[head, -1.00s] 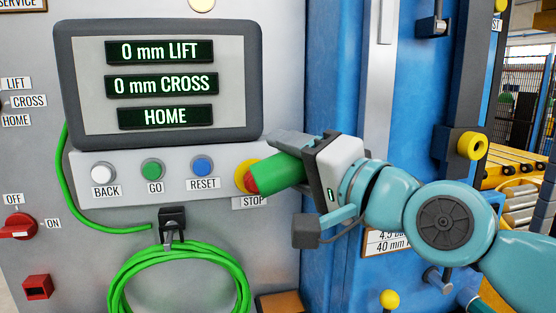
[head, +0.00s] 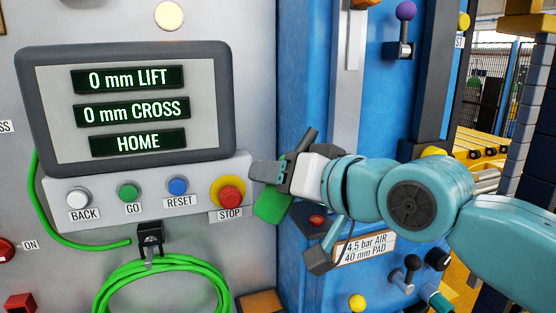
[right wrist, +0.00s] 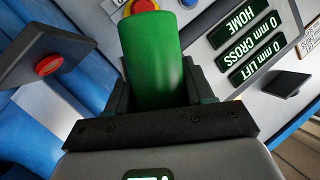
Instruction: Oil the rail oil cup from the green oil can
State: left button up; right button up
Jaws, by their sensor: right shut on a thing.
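The green oil can (head: 273,205) is in the jaws of my right gripper (head: 277,180), tilted, in front of the seam between the grey panel and the blue column. In the right wrist view the can (right wrist: 155,65) stands up between the jaws as a plain green cylinder; its spout is not visible. I cannot pick out the rail oil cup for certain; a yellow round part (head: 433,152) shows partly above my right arm, beside the blue column. My left gripper is not in view.
The red STOP button (head: 230,196) is close to the left of the can, clear of it. A red button on a dark plate (head: 317,221) is just below my right gripper. Knobbed levers (head: 404,30) stick out from the blue column. A green hose coil (head: 160,285) hangs below the panel.

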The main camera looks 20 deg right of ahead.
jog(key=shift+a+r+n+p, duration=0.15)
jog(key=shift+r+n+p, duration=0.05)
jog(key=shift+r+p, duration=0.35)
jog(key=shift+a+r+n+p, duration=0.15)
jog(key=shift+r+n+p, duration=0.05)
jog(key=shift+r+p, duration=0.35)
jog(key=shift+a+r+n+h+p, duration=0.3)
jog(key=shift+r+n+h+p, duration=0.25)
jog(key=shift+r, duration=0.3)
jog(key=shift+a+r+n+h+b, duration=0.25)
jog(key=shift+r+b, duration=0.05)
jog(key=shift+b, duration=0.05)
jog(key=shift+a+r+n+g+h, duration=0.2)
jog(key=shift+a+r+n, duration=0.1)
jog(key=shift+r, duration=0.3)
jog(key=shift+a+r+n+g+h, duration=0.2)
jog(key=shift+r+n, duration=0.1)
jog(key=shift+r, duration=0.25)
jog(key=shift+s+r+h, duration=0.1)
jog(key=shift+r+h, duration=0.2)
jog(key=shift+r, duration=0.15)
jog(key=shift+a, duration=0.1)
jog(key=shift+f, duration=0.1)
